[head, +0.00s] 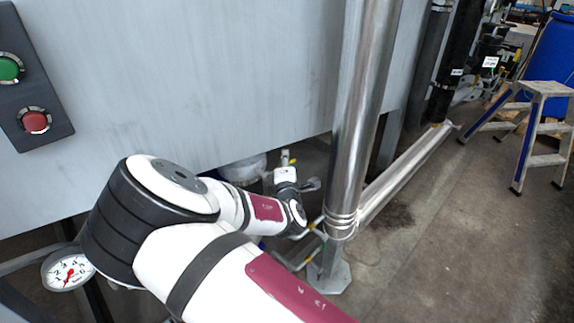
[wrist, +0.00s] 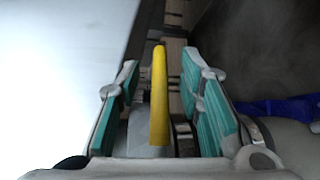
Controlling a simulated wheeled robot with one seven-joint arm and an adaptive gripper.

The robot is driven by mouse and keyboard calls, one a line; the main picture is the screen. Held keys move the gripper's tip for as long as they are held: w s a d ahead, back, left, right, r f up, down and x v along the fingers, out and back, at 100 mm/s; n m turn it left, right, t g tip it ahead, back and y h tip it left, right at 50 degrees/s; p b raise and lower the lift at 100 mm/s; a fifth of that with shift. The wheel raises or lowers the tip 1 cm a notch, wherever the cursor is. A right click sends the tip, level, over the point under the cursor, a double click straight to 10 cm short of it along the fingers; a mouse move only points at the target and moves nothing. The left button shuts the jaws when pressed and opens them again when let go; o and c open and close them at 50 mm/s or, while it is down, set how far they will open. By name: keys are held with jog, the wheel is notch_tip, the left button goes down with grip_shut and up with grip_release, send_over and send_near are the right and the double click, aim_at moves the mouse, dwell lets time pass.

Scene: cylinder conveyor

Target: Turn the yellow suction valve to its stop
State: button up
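The yellow suction valve handle (wrist: 159,98) shows in the wrist view as a narrow upright bar between the fingers of my gripper (wrist: 160,72). The gripper is open, with a teal pad on either side of the handle. A gap shows between the handle and each pad, and the right pad looks nearer at the far end. In the head view my arm reaches down beside the steel pipe. A small yellow spot (head: 285,157) shows there near my wrist, too small to tell how it meets the fingers. The valve body is mostly hidden.
A thick vertical steel pipe (head: 358,120) stands just right of my wrist. A grey panel (head: 240,70) rises behind the arm, with a green button (head: 9,69) and a red button (head: 35,122). A pressure gauge (head: 67,271) is at lower left. Floor is open at right, before a step stool (head: 540,90).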

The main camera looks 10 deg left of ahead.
grip_shut()
